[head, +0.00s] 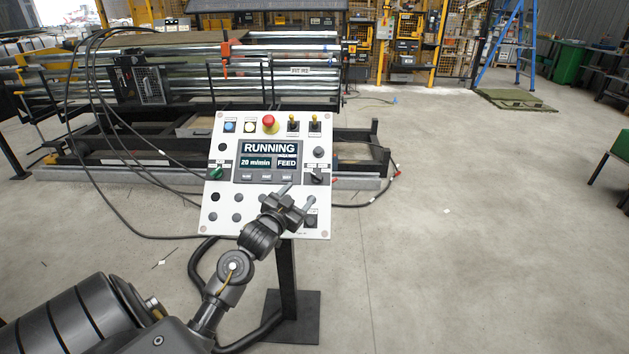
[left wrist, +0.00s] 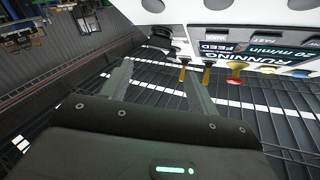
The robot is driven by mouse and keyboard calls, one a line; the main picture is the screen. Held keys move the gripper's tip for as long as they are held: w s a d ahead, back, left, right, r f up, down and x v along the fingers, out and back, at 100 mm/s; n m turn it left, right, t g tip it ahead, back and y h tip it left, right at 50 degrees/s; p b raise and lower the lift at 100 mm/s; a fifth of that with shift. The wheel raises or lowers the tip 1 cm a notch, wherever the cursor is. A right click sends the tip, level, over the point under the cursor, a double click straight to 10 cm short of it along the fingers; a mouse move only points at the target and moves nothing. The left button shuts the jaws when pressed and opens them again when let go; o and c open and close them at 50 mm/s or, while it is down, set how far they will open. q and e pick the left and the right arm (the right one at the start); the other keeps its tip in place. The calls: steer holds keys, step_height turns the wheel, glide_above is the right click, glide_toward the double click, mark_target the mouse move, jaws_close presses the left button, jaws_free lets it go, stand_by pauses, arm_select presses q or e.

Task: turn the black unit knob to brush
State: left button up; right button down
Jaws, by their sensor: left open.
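The white control panel (head: 228,210) stands tilted on a post, and its display (head: 269,155) reads RUNNING, 20 m/min and FEED. The black unit knob (head: 317,176) sits at the panel's right, beside the display; its small label is unreadable. In the left wrist view a dark knob (left wrist: 165,34) shows beyond the fingertips. My left gripper (head: 299,193) is open and empty, in front of the panel's lower right, just below and left of the black knob. Its two fingers also show apart in the left wrist view (left wrist: 157,72). No contact with the knob is visible. My right gripper is out of view.
A green knob (head: 215,173) is at the panel's left. A red emergency button (head: 269,123), a blue button (head: 230,127) and two toggle switches line the top. Black cables hang at left.

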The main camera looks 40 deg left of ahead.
mark_target(315, 177)
arm_select(q)
steer(key=x, duration=0.9)
steer(key=shift+w+a+p, duration=0.1)
steer(key=shift+w+p, duration=0.2)
steer(key=shift+w, duration=0.05)
steer(key=shift+w+a, duration=0.1)
steer(key=shift+w, duration=0.35)
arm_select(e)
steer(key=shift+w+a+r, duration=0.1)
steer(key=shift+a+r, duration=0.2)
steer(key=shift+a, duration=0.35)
arm_select(q)
steer(key=c, duration=1)
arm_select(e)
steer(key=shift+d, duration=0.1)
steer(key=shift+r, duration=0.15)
